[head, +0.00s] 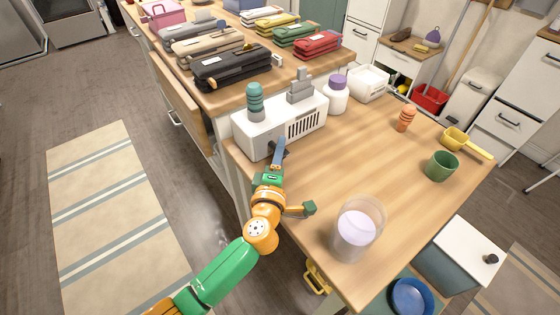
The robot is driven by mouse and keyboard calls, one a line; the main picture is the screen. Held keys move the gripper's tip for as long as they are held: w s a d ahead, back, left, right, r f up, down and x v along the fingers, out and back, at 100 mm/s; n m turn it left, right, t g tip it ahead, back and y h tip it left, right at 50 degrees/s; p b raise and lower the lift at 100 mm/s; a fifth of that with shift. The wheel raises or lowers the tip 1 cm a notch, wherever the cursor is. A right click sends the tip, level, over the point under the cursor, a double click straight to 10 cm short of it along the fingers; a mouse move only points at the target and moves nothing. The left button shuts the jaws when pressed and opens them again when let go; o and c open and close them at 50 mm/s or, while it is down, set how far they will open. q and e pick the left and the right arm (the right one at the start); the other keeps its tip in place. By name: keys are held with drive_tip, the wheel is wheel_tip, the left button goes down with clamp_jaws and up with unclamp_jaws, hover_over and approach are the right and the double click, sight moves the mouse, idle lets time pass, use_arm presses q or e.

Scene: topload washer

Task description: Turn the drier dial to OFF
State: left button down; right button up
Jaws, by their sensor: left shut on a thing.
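The drier (265,128) is a white box with dark vent slots, standing near the left edge of the wooden counter. My left gripper (276,150) reaches up to its front face from below. It is shut on a small dark dial at the lower front of the box. The gripper covers most of the dial, so its pointer and any OFF mark cannot be read. My right gripper is not in view.
A clear jar (355,232) with pale contents stands near the counter's front edge, right of my arm. A purple-lidded white bottle (336,97) is beside the drier. A green cup (442,166) and orange shaker (405,118) stand farther right. The counter's middle is clear.

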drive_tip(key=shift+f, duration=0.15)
use_arm(q)
drive_tip(key=shift+c, duration=2.3)
unclamp_jaws()
drive_tip(key=p+v, duration=0.1)
drive_tip(key=v, duration=0.6)
drive_tip(key=shift+p, duration=0.3)
drive_tip(key=shift+f, duration=0.1)
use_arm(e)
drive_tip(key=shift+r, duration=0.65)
